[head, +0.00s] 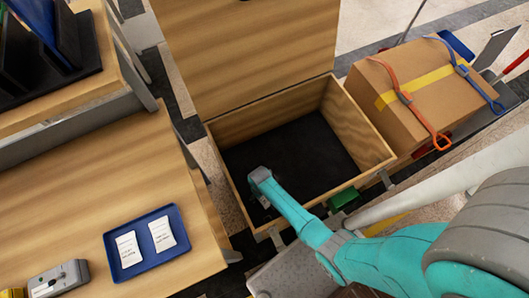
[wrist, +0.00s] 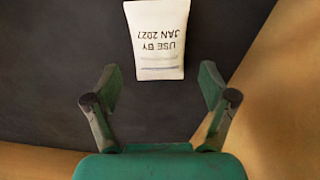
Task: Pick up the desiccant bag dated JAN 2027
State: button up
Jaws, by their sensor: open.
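The desiccant bag (wrist: 159,38) is white, with "USE BY JAN 2027" printed on it, upside down in the wrist view. It lies on the dark floor of an open wooden box (head: 226,185). My gripper (wrist: 158,72) is open and empty, its two fingers spread, with the bag ahead of and between the fingertips in the picture. In the head view my arm reaches into the near left part of the box, and I cannot clearly make out this bag there. Two more white bags (head: 129,249) (head: 162,234) lie in a blue tray (head: 113,268); their print is too small to read.
The box's wooden walls stand around my gripper, with its raised lid (head: 245,50) behind. A strapped cardboard box (head: 425,90) stands at right. The wooden table (head: 90,190) with the tray is at left, with a grey device (head: 60,280) at its front.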

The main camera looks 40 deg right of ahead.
jog(key=shift+f, duration=0.35)
jog(key=c, duration=1.2)
jog(key=shift+c, duration=0.2)
jog(key=shift+r, duration=0.15)
